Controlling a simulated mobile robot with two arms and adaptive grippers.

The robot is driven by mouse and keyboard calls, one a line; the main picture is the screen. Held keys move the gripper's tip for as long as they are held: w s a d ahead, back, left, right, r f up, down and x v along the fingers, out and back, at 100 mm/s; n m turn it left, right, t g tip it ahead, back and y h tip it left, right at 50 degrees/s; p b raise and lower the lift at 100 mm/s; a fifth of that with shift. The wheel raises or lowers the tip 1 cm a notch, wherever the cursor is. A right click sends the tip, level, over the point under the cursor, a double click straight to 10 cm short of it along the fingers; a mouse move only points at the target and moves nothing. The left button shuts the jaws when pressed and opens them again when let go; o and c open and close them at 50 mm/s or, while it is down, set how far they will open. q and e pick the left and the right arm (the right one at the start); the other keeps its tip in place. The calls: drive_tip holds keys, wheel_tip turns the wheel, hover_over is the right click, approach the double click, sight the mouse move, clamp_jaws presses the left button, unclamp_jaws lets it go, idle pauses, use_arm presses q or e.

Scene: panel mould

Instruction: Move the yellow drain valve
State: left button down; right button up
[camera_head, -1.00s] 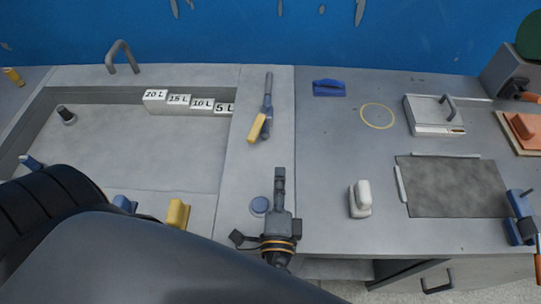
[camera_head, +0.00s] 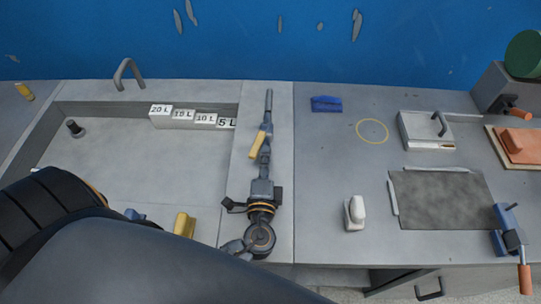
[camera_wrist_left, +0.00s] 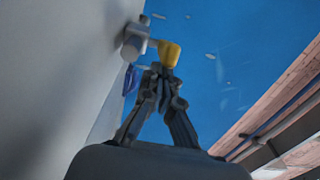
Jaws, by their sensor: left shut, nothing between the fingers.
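The yellow drain valve lever (camera_head: 257,145) slants beside an upright-looking grey pipe piece on the grey strip between the basin and the right worktop. In the left wrist view the yellow part (camera_wrist_left: 170,53) shows just beyond the fingertips, next to a pale grey round part (camera_wrist_left: 135,43). My left gripper (camera_head: 265,157) is shut and empty, with its tips close beside the lever; I cannot tell whether they touch. In the left wrist view the shut fingers (camera_wrist_left: 160,72) meet just below the yellow part. My right gripper is not in view.
The basin (camera_head: 130,165) has a row of litre-marked blocks (camera_head: 193,117) at its back. Another yellow block (camera_head: 184,224) stands at its front edge. A white-handled tool (camera_head: 354,212), a dark panel (camera_head: 440,198) and a blue clamp (camera_head: 508,235) are on the right worktop.

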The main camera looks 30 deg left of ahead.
sight(251, 153)
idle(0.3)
use_arm(q)
drive_tip(key=shift+s+a+m+h, duration=0.15)
drive_tip(key=shift+a+m+h, duration=0.15)
drive_tip(key=shift+h, duration=0.1)
drive_tip(key=shift+s+a+m+t+h+b, duration=0.1)
drive_tip(key=shift+a+m+t+h+b, duration=0.1)
drive_tip(key=shift+m+t+h+b, duration=0.15)
drive_tip(key=shift+s+a+h, duration=0.1)
drive_tip(key=shift+a+h, duration=0.15)
drive_tip(key=shift+h, duration=0.2)
drive_tip(key=shift+s+a+f+b, duration=0.1)
drive_tip(key=shift+s+a+b, duration=0.1)
drive_tip(key=shift+a+b, duration=0.85)
drive_tip(key=shift+s+a+b, duration=0.1)
drive_tip(key=shift+a+b, duration=0.5)
drive_tip(key=shift+a, duration=0.6)
